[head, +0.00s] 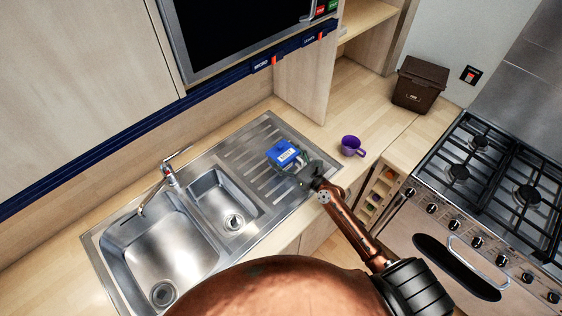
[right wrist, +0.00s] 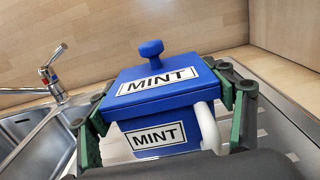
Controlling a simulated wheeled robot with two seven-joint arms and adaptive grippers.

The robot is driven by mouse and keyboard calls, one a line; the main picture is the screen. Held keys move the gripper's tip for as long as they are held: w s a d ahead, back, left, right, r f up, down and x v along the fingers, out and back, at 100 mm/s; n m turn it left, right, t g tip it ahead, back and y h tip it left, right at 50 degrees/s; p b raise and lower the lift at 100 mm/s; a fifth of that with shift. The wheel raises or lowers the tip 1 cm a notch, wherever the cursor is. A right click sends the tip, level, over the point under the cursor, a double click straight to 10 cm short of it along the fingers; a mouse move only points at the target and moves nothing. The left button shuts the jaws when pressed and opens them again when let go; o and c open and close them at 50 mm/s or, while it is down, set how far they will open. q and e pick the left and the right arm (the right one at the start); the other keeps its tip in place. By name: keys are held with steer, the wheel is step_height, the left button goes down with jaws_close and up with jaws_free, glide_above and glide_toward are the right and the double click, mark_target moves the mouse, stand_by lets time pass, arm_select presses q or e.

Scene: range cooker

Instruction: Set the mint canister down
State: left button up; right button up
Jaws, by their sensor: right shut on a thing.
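The mint canister (head: 285,154) is a blue square box with a knobbed lid and white MINT labels. In the head view it is at the right end of the sink's ribbed drainboard (head: 262,139). In the right wrist view the canister (right wrist: 155,105) is upright, with a white handle at its right side. My right gripper (head: 300,170) is shut on it, with green-padded fingers on both sides of the box (right wrist: 165,112). I cannot tell whether its base touches the drainboard. My left gripper is not in view.
A purple cup (head: 351,146) stands on the counter right of the canister. A dark brown bin (head: 420,84) is farther back. The sink basins (head: 170,250) lie to the left, with a tap (head: 168,176). The gas cooker (head: 490,170) is at the right.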

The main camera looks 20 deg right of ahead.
mark_target(282, 158)
steer(key=shift+w+f, duration=0.35)
steer(key=shift+w, duration=0.05)
steer(key=f+b, duration=0.3)
steer(key=f, duration=0.1)
steer(key=shift+w, duration=0.25)
steer(key=shift+r, duration=0.2)
steer(key=shift+a, duration=0.1)
steer(key=shift+f, duration=0.1)
steer(key=o, duration=1.5)
steer(key=shift+f, duration=0.1)
